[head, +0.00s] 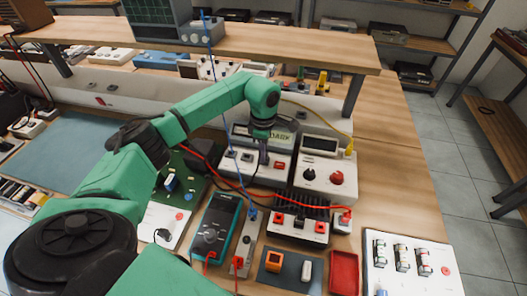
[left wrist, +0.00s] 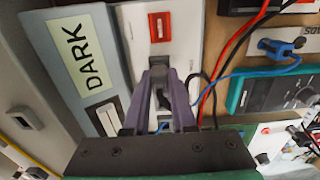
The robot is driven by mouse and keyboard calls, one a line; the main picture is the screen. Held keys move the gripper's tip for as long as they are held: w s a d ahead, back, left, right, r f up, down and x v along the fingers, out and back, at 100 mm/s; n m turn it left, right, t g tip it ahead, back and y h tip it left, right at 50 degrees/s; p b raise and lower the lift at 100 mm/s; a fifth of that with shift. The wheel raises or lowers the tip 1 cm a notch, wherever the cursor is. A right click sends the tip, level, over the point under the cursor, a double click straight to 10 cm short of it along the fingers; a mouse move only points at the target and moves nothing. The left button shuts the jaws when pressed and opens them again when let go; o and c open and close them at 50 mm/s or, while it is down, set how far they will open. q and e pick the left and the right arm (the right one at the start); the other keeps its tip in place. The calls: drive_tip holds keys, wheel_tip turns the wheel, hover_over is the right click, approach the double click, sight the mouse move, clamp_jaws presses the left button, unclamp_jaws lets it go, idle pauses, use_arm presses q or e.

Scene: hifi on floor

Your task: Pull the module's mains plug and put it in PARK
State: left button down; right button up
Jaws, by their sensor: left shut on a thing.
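My left gripper (head: 263,158) reaches down over a white socket unit with a red switch (head: 280,165). In the left wrist view the gripper (left wrist: 161,80) is shut on a dark plug (left wrist: 160,72), close against the unit's white face (left wrist: 190,30), just below the red switch (left wrist: 160,26). A dark cable curves beside the fingers. Whether the plug's pins are seated is hidden. A grey display unit (head: 283,123) behind it carries a pale panel, which reads DARK in the left wrist view (left wrist: 78,53). No PARK marking is legible. My right gripper is out of view.
A white unit with a red knob (head: 325,178) stands right of the gripper. Blue and red leads cross the bench near a teal meter (head: 216,225) and a finned block (head: 300,207). A wooden shelf (head: 200,40) runs above. A red tray (head: 344,272) lies at front.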

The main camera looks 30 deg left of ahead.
use_arm(q)
drive_tip(key=c, duration=0.7)
unclamp_jaws()
drive_tip(key=shift+o, duration=0.2)
wheel_tip(320, 180, up, 20)
drive_tip(key=p, duration=0.2)
drive_tip(key=shift+f, duration=0.2)
drive_tip(key=shift+f, duration=0.1)
